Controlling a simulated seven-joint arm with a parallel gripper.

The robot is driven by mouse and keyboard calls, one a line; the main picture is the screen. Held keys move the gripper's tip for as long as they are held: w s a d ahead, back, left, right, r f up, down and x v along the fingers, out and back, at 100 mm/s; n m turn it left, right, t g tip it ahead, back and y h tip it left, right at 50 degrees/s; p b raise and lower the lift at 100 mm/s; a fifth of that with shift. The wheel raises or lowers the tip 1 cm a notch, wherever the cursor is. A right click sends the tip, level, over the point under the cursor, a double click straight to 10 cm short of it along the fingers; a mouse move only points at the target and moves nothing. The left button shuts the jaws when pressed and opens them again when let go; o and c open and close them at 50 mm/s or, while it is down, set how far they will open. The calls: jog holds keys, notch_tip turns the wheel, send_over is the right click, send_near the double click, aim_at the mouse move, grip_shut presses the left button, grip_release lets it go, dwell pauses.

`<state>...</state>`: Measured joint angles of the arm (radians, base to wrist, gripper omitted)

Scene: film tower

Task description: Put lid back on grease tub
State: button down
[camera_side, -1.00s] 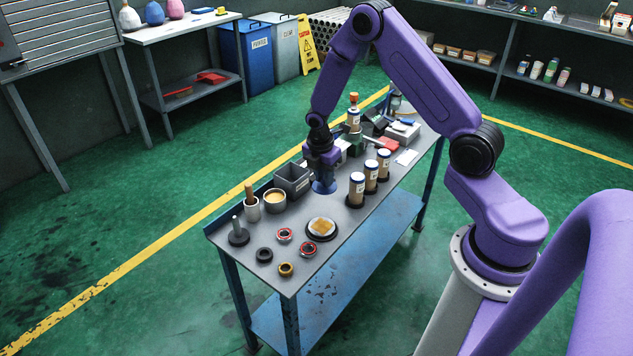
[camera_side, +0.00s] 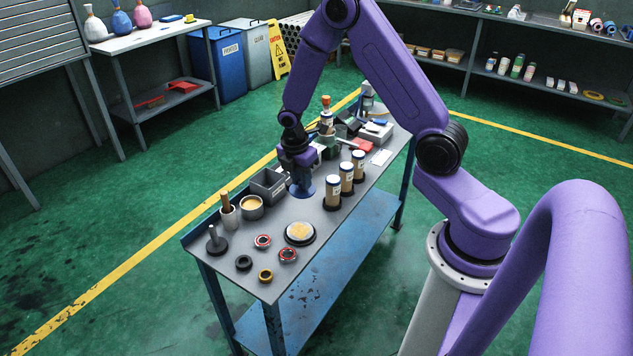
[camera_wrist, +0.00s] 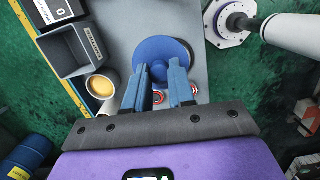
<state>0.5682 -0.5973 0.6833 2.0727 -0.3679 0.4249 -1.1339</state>
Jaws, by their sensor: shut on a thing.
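The blue round lid (camera_side: 303,191) is under my gripper (camera_side: 300,178), at or just above the bench top; I cannot tell if it touches. In the wrist view the lid (camera_wrist: 163,50) is a wide blue disc, and my gripper's blue fingers (camera_wrist: 160,72) are shut on its middle, hiding the grip point. The grease tub (camera_side: 252,208) stands uncovered to the left of the lid, with yellow-tan grease inside. The tub also shows in the wrist view (camera_wrist: 101,86), left of the fingers, its lower right side partly covered by a pale cup.
A grey bin (camera_side: 268,186) stands behind the tub and lid. A pale cup with a wooden handle (camera_side: 228,212) is left of the tub. Several capped jars (camera_side: 333,192) stand right of the lid. A round dish (camera_side: 300,233) and loose rings (camera_side: 287,255) lie in front.

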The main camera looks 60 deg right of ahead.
jog(key=w+a+f+m, duration=0.1)
jog(key=w+a, duration=0.1)
jog(key=w, duration=0.6)
jog(key=w+a+m, duration=0.1)
jog(key=w+a, duration=0.2)
jog(key=w, duration=0.4)
jog(key=shift+w+f, duration=0.15)
jog(key=shift+f, duration=1.45)
jog(key=shift+w+f, duration=0.1)
jog(key=shift+f, duration=1.5)
jog(key=shift+f, duration=0.15)
jog(key=shift+c, duration=2)
grip_release()
notch_tip(320, 180, up, 7)
